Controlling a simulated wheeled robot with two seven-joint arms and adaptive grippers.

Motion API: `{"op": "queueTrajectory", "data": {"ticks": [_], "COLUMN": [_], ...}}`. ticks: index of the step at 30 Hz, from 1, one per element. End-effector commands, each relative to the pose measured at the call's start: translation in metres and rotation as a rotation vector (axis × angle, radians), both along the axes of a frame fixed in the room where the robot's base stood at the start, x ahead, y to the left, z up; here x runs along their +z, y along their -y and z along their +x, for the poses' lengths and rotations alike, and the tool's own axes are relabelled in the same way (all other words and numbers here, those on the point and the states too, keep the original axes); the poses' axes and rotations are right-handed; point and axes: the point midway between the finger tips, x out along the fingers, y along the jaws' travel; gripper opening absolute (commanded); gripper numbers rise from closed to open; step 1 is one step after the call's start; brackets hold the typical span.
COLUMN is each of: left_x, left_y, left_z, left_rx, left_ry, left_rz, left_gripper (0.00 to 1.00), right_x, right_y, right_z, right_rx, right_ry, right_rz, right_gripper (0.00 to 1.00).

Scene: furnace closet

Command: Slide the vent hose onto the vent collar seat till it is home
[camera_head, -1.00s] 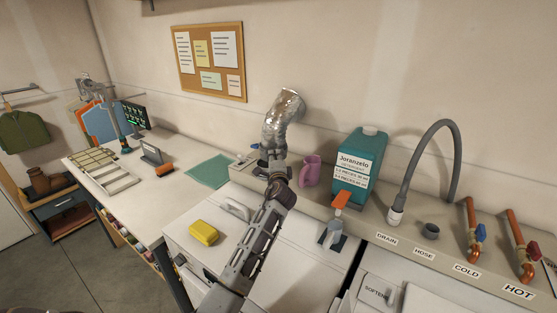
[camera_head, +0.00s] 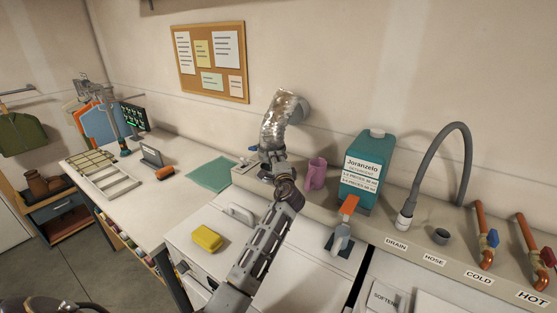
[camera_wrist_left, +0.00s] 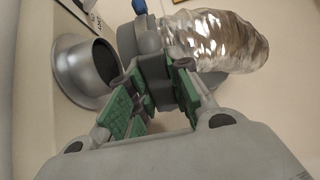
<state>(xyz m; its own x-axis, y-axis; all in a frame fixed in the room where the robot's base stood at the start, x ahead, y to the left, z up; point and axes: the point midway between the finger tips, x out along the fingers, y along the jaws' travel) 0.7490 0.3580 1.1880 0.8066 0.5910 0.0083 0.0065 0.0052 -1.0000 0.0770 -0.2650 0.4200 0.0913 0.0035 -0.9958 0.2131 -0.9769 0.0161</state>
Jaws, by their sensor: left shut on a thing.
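The vent hose (camera_head: 279,118) is a crinkled silver duct that runs from the wall down to a grey end cuff. My left gripper (camera_head: 270,160) is shut on the cuff, above the back ledge. In the left wrist view the green finger pads (camera_wrist_left: 152,98) close on the grey cuff, with the foil hose (camera_wrist_left: 212,40) beyond and a blue tab on top. The vent collar seat (camera_wrist_left: 84,74), a flared silver ring, stands left of the cuff there and looks apart from it. In the head view I cannot make out the collar.
A pink cup (camera_head: 315,174) and a teal detergent jug (camera_head: 365,172) stand on the ledge just right of the gripper. A yellow sponge (camera_head: 207,238) lies on the white machine top. A grey drain hose (camera_head: 462,160) arches further right. A green mat (camera_head: 209,174) lies left.

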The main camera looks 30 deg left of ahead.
Motion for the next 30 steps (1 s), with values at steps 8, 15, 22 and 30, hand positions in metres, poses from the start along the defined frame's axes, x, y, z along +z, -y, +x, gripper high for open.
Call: {"op": "queueTrajectory", "data": {"ticks": [8,15,22,30], "left_x": [-0.001,-0.001,-0.005,-0.019], "left_y": [-0.003,-0.003,-0.003,-0.003], "left_z": [-0.002,-0.002,-0.002,-0.002], "left_rx": [0.015,0.014,0.014,0.014], "left_ry": [0.002,0.002,0.005,0.004], "left_rz": [0.002,0.002,0.003,0.004], "left_gripper": [0.0,0.0,0.0,0.0], "right_x": [0.0,0.0,-0.005,-0.016], "right_y": [0.0,0.0,0.0,-0.001], "right_z": [0.0,0.0,0.0,0.0], "right_rx": [0.0,0.0,0.0,0.0], "right_ry": [0.0,0.0,0.0,0.0], "right_rz": [0.0,0.0,0.0,0.001], "right_gripper": [0.4,0.4,0.4,0.4]}}
